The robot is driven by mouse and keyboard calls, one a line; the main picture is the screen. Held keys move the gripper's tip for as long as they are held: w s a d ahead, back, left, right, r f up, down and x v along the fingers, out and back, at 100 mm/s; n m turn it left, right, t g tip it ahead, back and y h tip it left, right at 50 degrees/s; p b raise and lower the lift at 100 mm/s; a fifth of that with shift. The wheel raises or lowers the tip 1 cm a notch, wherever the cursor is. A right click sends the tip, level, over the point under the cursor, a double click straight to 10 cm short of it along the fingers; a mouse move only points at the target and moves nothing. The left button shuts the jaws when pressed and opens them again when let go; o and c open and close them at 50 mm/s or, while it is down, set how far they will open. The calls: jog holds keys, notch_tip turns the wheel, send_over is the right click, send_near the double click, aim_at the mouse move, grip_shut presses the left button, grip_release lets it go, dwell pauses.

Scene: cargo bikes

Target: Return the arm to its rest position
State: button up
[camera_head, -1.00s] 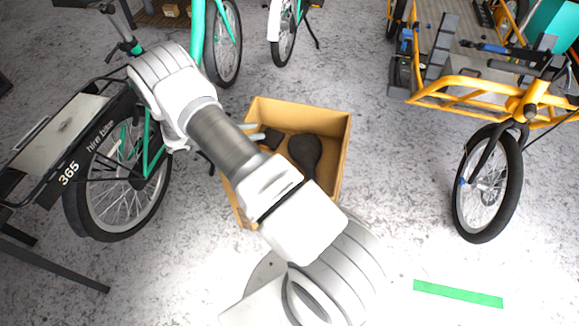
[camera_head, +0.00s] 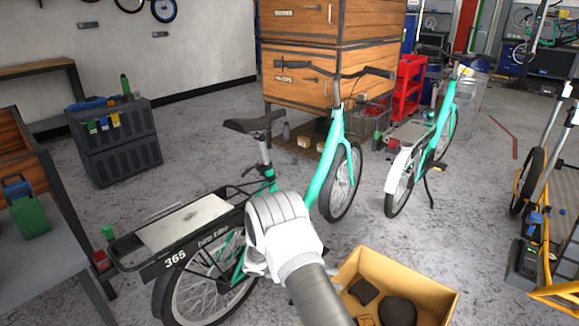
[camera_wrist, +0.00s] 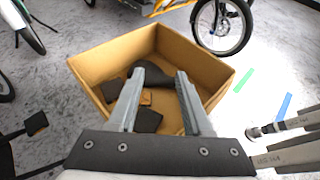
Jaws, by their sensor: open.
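My arm reaches out from the bottom of the head view, its white and grey links beside the hire bike numbered 365. My gripper (camera_wrist: 162,82) shows in the wrist view, with two grey fingers apart and nothing between them. It points toward an open cardboard box (camera_wrist: 95,65) on the floor. The fingers overlap the box in the picture; I cannot tell how high above it they are. The box also shows at the bottom of the head view (camera_head: 440,290). Dark items (camera_wrist: 150,75), one a rounded saddle-like shape, and a small brown piece (camera_wrist: 146,97) lie in it.
The green hire bike (camera_head: 195,225) stands close left of my arm. Another green bike (camera_head: 425,140) stands behind, and an orange cargo bike (camera_head: 545,250) at right. A bench (camera_head: 60,245) is at left, wooden drawers (camera_head: 300,95) behind. Grey floor between the bikes is clear.

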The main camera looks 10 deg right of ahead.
jog(key=s+r+m+y, duration=0.3)
jog(key=s+r+m, duration=0.1)
jog(key=r, duration=0.7)
jog(key=s+r+m+y, duration=0.4)
jog(key=s+r+m, duration=0.1)
jog(key=r, duration=0.7)
jog(key=s+a+r+m+t+y, duration=0.35)
jog(key=s+r, duration=0.25)
jog(key=s, duration=0.3)
jog(key=s+a+r+m+t+y, duration=0.3)
jog(key=s+r+m, duration=0.2)
jog(key=s, duration=0.5)
notch_tip(320, 180, up, 20)
jog(key=p, duration=2)
jog(key=shift+w, duration=0.15)
